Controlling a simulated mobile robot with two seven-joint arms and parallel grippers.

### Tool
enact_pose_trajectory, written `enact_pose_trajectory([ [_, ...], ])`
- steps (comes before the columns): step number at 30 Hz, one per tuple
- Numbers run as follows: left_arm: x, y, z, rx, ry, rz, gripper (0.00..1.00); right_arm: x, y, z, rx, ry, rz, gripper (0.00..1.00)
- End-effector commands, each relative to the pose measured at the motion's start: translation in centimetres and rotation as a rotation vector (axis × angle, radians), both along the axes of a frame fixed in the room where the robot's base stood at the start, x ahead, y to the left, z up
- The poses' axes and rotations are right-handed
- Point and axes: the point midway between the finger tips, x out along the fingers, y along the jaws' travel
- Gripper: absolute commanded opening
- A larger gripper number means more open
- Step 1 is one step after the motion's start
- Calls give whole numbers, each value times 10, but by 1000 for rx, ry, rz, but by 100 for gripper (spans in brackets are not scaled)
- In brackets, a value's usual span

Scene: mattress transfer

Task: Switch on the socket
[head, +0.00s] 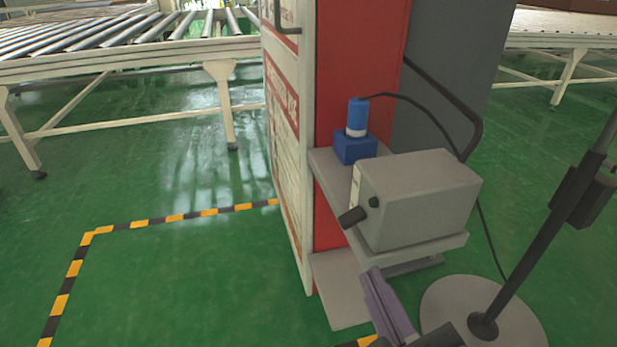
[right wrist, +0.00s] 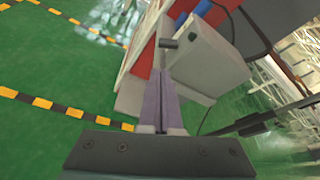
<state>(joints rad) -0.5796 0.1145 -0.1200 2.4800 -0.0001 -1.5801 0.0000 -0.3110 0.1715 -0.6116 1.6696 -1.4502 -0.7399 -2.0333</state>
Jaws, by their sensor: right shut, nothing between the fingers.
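A blue block with a blue and white cylindrical plug (head: 356,130) stands on a grey shelf on the red and white cabinet. Part of the blue plug shows at the top of the right wrist view (right wrist: 203,7). A grey box (head: 420,198) sits beside it, with a black lever-like knob (head: 352,217) and a small dark green button (head: 374,202) on its left face. The knob also shows in the right wrist view (right wrist: 168,43). My right gripper (head: 373,272), with purple fingers, is shut and empty, below and apart from the knob. My left gripper is out of view.
A black cable (head: 420,105) arcs from the plug behind the grey box. A dark pole on a round grey base (head: 450,305) stands at the right. Roller conveyors (head: 130,55) stand at the back. The green floor (head: 170,270) at left is clear inside yellow-black tape.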

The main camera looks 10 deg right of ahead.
Motion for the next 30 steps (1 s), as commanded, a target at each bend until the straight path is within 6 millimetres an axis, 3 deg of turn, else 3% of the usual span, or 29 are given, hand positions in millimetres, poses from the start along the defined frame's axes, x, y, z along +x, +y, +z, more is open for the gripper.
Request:
enact_pose_trajectory([
  [18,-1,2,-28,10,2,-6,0,86,-11,-28,3,0,-1,0],
  [30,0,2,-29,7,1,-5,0,94,-12,-29,3,1,-2,0],
])
